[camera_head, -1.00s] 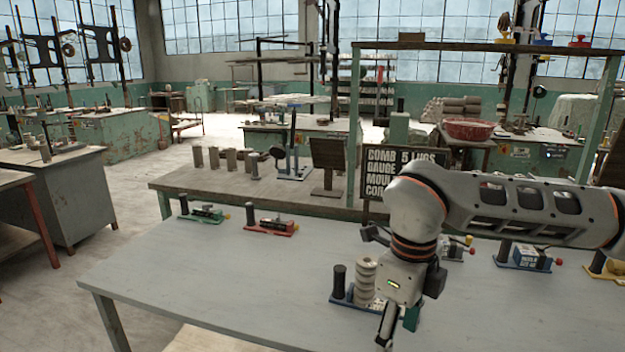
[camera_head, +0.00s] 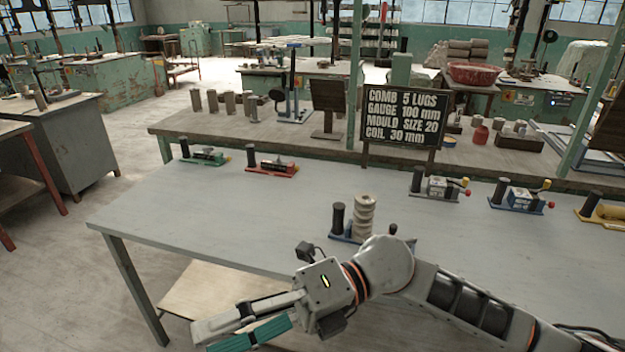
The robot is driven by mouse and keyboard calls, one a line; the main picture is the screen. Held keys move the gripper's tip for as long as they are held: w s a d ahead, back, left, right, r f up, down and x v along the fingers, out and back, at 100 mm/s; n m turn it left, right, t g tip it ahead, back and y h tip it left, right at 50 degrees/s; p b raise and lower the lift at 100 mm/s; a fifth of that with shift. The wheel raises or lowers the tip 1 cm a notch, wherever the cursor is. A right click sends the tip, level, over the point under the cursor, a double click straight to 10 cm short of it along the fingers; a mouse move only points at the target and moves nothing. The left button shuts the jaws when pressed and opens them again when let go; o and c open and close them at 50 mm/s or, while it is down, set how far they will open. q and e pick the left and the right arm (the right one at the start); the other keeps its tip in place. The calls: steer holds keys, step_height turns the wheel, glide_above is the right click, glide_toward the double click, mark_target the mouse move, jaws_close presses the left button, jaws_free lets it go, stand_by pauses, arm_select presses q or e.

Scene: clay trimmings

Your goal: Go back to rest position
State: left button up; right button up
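My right arm comes in from the lower right and its gripper (camera_head: 240,328) hangs low at the bottom of the head view, in front of the grey table's (camera_head: 165,225) front edge. My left gripper is out of view.
Green (camera_head: 204,156) and red (camera_head: 272,166) fixtures stand at the table's back left. White (camera_head: 438,186), blue (camera_head: 520,199) and yellow (camera_head: 605,213) ones stand at the right. A black lettered sign (camera_head: 404,117) stands behind. The table's left half is mostly clear.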

steer(key=w+d+r+m+t+y, duration=0.3)
steer(key=w+m+t+y, duration=0.4)
steer(key=w+m+t, duration=0.4)
steer(key=w+d+f+m+t+h, duration=0.3)
steer(key=d+f+m+t+h, duration=0.2)
steer(key=f+m+t, duration=0.3)
steer(key=w+d+f+m+t+h, duration=0.35)
steer(key=d+f+m+t, duration=0.2)
steer(key=m, duration=0.45)
steer(key=s+d+f+m+g+h, duration=0.1)
steer(key=d+f+m+h, duration=0.25)
steer(key=f, duration=0.35)
steer(key=s+d+f+m+h, duration=0.25)
steer(key=d+f+h, duration=0.2)
steer(key=f, duration=0.35)
steer(key=s+d+f+m+g+h, duration=0.2)
steer(key=s+d+f, duration=0.3)
steer(key=f, duration=0.3)
steer(key=s+d+f+m+g+h, duration=0.1)
steer(key=s+d+f+m+g, duration=0.1)
steer(key=s+d+f, duration=0.3)
step_height(320, 180, down, 3)
steer(key=shift+s+f+m+g+h, duration=0.1)
steer(key=shift+s+m+g+h, duration=0.4)
steer(key=shift+s, duration=0.65)
